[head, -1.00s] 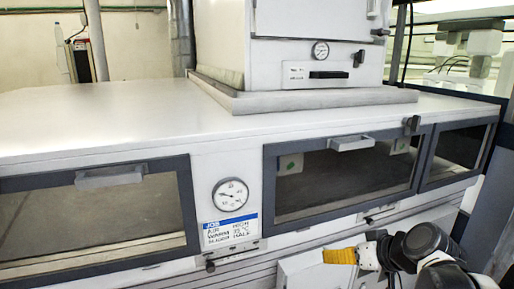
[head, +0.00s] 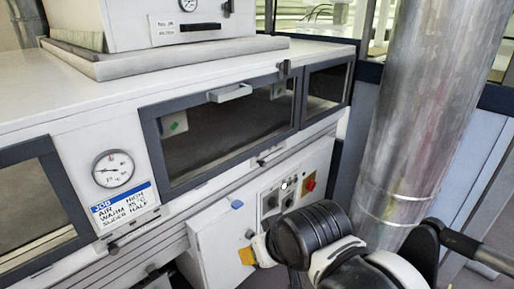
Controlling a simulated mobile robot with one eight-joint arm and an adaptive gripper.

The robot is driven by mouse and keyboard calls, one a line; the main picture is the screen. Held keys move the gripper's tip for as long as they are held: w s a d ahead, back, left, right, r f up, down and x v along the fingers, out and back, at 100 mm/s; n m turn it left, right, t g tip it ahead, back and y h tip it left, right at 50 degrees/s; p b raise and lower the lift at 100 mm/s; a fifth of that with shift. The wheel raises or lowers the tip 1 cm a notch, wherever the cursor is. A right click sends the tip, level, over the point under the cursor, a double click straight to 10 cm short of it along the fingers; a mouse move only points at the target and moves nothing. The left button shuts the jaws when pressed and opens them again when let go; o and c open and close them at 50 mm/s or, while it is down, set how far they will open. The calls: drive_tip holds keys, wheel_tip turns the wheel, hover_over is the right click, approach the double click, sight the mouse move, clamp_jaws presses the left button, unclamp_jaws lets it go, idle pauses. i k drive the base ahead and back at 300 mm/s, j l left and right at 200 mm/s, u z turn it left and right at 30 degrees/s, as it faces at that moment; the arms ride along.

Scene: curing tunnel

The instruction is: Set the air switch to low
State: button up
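A control panel (head: 292,193) with several small dark knobs and a red knob on yellow (head: 310,185) is set in the machine's lower front. Which knob is the air switch, and how it is set, is too small to tell. My arm reaches in at lower right, in front of and below the panel. My gripper (head: 247,256) shows only as a yellow-orange end part at its left. Its fingers are not clear.
A round dial (head: 113,168) is above the card. A window with a handle (head: 231,92) fills the front above the panel. A white box (head: 213,242) with a blue tab stands left of the panel. A thick metal duct (head: 418,125) rises at right.

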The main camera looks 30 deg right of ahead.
sight(272, 202)
drive_tip(key=z, duration=0.75)
drive_tip(key=l+u, duration=0.1)
drive_tip(key=l, duration=0.45)
drive_tip(key=k+l+u, duration=0.1)
drive_tip(key=l, duration=0.45)
drive_tip(key=k+l+u, duration=0.1)
drive_tip(key=l, duration=0.45)
drive_tip(key=k, duration=0.05)
